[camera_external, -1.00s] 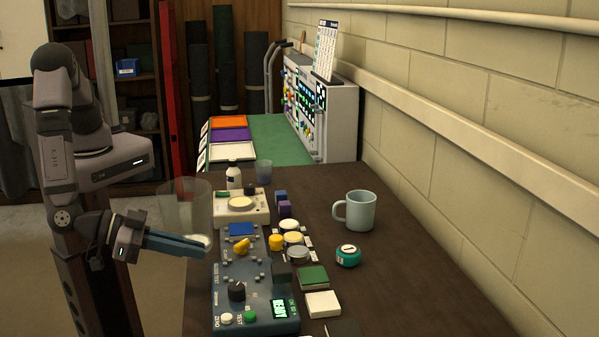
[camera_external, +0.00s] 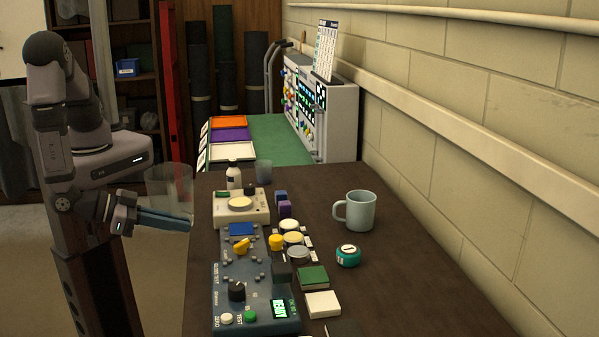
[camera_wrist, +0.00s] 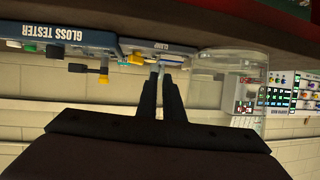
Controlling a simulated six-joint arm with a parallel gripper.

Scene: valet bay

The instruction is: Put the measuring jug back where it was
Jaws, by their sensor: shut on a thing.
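The measuring jug (camera_external: 168,184) is a clear, see-through vessel. In the external view it looks upright, in the air left of the dark bench's edge. My gripper (camera_external: 188,221) is shut on it low down, with its bluish fingers pointing right toward the bench. The jug's lower part is partly hidden by the fingers. In the wrist view the clear jug (camera_wrist: 222,85) shows to the right of the dark fingers of my gripper (camera_wrist: 160,72). The exact grip point is hard to make out there.
The blue gloss tester (camera_external: 252,300) and a cream device (camera_external: 241,211) stand along the bench's left edge. Beyond them are a white bottle (camera_external: 233,174) and small translucent cup (camera_external: 263,171). A mug (camera_external: 357,210) and teal tin (camera_external: 348,255) stand right. Dark bench (camera_external: 420,290) is clear at right.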

